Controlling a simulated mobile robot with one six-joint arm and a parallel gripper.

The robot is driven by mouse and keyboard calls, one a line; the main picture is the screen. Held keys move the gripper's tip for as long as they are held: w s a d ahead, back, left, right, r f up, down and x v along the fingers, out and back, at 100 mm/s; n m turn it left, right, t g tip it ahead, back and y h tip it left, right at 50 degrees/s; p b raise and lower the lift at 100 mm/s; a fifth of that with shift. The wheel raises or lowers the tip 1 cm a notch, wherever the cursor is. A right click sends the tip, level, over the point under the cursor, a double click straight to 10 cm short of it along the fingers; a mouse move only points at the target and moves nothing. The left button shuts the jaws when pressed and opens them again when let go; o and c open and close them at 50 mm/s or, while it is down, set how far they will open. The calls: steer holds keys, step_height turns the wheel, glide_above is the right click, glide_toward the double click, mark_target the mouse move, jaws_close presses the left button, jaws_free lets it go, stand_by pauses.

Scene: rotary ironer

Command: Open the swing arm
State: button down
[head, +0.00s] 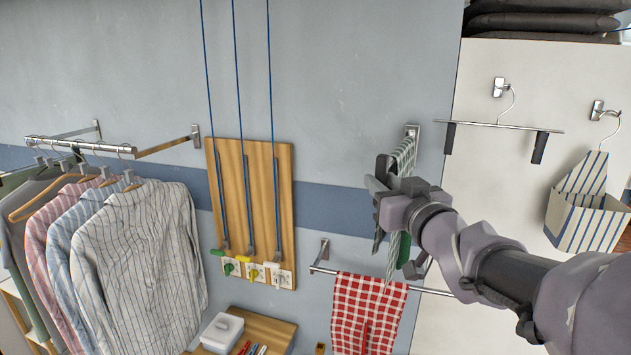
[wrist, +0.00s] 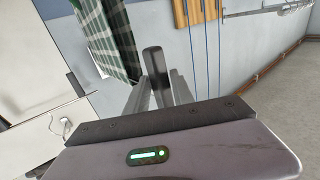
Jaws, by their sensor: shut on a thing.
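The swing arm sits on a small metal wall bracket (head: 411,131) in the head view, right of the middle. A green-and-white checked cloth (head: 404,155) hangs over it and also shows in the wrist view (wrist: 108,38). The arm's rail is mostly hidden by the cloth and my gripper. My gripper (head: 381,185) is at its near end, beside the cloth. In the wrist view, my gripper (wrist: 157,92) is shut on a dark grey upright end piece (wrist: 154,62), which seems to belong to the swing arm.
A metal rail (head: 435,291) with a red checked cloth (head: 366,312) is below. A wooden board (head: 283,200) with blue cords is to the left, then hanging shirts (head: 140,250). A white cabinet side (head: 500,180) with hangers is at right. Wall between board and gripper is bare.

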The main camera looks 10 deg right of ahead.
steer(key=c, duration=1.5)
jaws_free()
steer(key=shift+o, duration=1.3)
steer(key=shift+w+d+f, duration=0.1)
steer(key=shift+w+d, duration=0.15)
steer(key=shift+w, duration=0.05)
steer(key=shift+w+d+f, duration=0.15)
steer(key=shift+w+d, duration=0.1)
steer(key=shift+w, duration=0.05)
steer(key=shift+s+a, duration=0.15)
steer(key=shift+a, duration=0.05)
